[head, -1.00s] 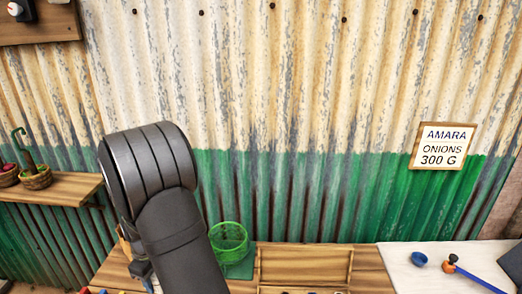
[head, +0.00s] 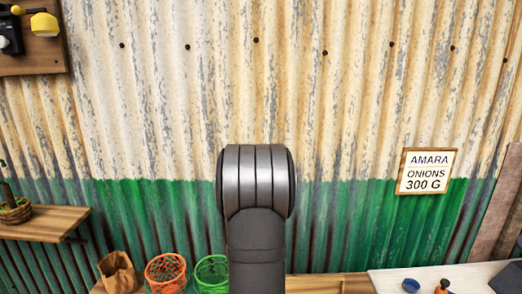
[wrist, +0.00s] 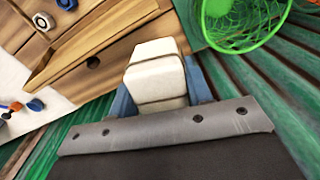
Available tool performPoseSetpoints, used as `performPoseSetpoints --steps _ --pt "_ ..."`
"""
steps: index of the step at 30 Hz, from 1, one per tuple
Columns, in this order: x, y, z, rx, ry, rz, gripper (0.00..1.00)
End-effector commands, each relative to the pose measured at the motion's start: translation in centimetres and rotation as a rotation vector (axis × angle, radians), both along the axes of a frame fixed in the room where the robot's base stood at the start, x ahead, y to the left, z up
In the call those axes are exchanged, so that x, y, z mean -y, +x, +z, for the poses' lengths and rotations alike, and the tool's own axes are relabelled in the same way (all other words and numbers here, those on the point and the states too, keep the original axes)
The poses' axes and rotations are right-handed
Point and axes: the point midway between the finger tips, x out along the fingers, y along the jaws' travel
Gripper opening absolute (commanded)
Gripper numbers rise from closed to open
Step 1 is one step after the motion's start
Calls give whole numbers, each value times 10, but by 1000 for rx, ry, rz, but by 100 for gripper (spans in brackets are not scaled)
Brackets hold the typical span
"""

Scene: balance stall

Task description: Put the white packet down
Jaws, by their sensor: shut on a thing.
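A white packet (wrist: 155,68) with a dark band around it shows in the middle of the wrist view. My gripper (wrist: 160,88), with blue jaws on both sides of the packet, is shut on it. The packet's lower end is hidden behind a dark panel with a grey riveted edge (wrist: 165,126); I cannot tell what that panel is. In the head view my dark arm stands in the middle, and neither the gripper nor the packet shows there.
A green mesh basket (wrist: 243,45) is at the wrist view's upper right; it shows in the head view (head: 211,274) beside an orange basket (head: 166,272) and a brown paper bag (head: 118,271). A white cloth (head: 385,284) holds a blue cup (head: 411,286). A sign (head: 427,171) reads AMARA ONIONS 300 G.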

Motion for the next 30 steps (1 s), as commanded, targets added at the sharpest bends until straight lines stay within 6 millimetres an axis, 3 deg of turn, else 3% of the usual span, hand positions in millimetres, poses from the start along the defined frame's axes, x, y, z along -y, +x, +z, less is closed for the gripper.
performPoseSetpoints --steps 4,7,15,19,23,30 --pt "17 3 2 0 0 -63 17" --pt "20 7 -12 -3 0 -44 17" --pt "20 23 -85 -4 0 127 17" --pt "19 27 -111 -3 0 190 17" --pt "19 28 -122 0 -1 220 17" --pt "19 28 -123 1 -1 225 17"
